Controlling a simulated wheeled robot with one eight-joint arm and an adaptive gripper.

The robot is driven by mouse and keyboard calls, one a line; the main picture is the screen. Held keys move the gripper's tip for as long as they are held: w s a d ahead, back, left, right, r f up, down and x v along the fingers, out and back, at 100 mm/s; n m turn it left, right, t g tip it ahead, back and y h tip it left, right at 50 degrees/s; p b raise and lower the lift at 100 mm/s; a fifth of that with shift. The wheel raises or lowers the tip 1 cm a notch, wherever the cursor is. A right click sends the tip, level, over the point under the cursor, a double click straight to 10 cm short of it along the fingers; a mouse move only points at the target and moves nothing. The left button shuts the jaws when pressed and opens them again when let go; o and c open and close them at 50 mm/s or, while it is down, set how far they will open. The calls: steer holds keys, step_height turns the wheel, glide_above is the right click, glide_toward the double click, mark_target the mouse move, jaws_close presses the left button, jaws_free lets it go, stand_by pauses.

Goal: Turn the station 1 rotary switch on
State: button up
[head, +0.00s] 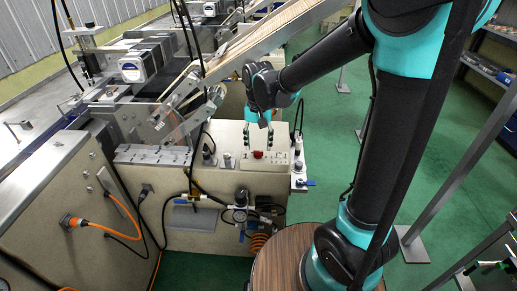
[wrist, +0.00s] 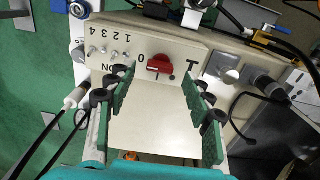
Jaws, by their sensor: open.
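The switch (head: 257,155) also shows as a small red spot on the machine's top panel in the head view. My gripper (wrist: 157,77) is open and empty, its two green fingers spread to either side below the switch. In the head view my gripper (head: 258,138) points down above the switch. I see no contact.
A row of small toggle switches (wrist: 108,52), numbered 1 to 4, stands left of the red switch. Silver and black knobs (wrist: 228,77) and cables lie to its right. In the head view a slanted conveyor (head: 270,38) rises behind the panel, near my arm.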

mark_target(258, 153)
steer(key=shift+f, duration=1.25)
steer(key=c, duration=1.2)
